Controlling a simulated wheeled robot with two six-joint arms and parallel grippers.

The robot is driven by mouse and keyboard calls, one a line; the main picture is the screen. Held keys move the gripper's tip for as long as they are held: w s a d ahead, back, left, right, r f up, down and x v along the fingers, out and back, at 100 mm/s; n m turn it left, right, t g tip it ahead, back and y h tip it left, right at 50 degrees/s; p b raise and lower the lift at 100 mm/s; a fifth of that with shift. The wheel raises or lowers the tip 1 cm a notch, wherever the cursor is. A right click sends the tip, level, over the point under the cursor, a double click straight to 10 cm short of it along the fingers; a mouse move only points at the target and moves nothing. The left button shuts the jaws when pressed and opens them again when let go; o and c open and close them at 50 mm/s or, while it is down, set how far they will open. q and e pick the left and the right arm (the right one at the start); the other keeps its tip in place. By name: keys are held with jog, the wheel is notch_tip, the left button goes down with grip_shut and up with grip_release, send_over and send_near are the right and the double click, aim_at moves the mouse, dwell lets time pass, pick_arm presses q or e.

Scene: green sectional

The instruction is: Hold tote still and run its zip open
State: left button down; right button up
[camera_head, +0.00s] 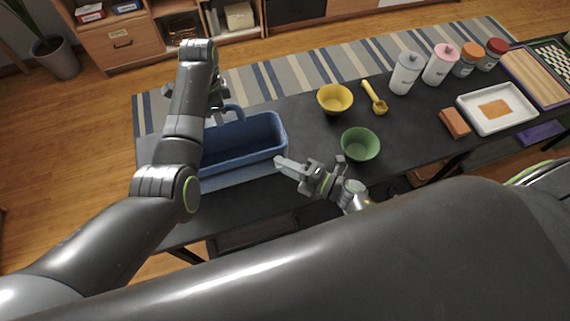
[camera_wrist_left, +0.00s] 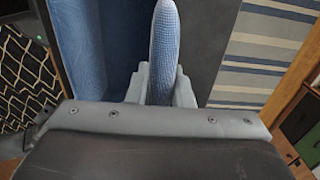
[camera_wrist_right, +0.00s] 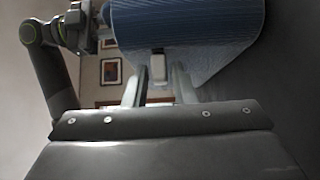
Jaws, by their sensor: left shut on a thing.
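The blue tote (camera_head: 245,160) stands on the left part of the dark table, its open top showing. My left gripper (camera_head: 222,102) is at its far side, shut on the tote's blue handle (camera_wrist_left: 165,45), which stands up between the fingers in the left wrist view. My right gripper (camera_head: 283,163) is beside the tote's right end. In the right wrist view its fingers (camera_wrist_right: 159,88) are apart, and a small pale zip pull (camera_wrist_right: 157,67) on the tote's end shows between their tips. I cannot tell whether they touch it. My left arm hides the tote's left part.
A green bowl (camera_head: 360,145) stands close to the right of my right gripper. A yellow bowl (camera_head: 335,98), a yellow scoop (camera_head: 375,98) and several canisters are farther back. A white tray (camera_head: 497,108) and an orange-brown block (camera_head: 454,123) lie at the right. Bare table (camera_head: 300,135) lies between tote and bowls.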

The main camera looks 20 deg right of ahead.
grip_shut()
jog(key=a, duration=0.8)
jog(key=shift+a, duration=0.35)
jog(key=shift+o, duration=1.7)
grip_release()
jog(key=shift+d, duration=0.1)
jog(key=v, duration=1.2)
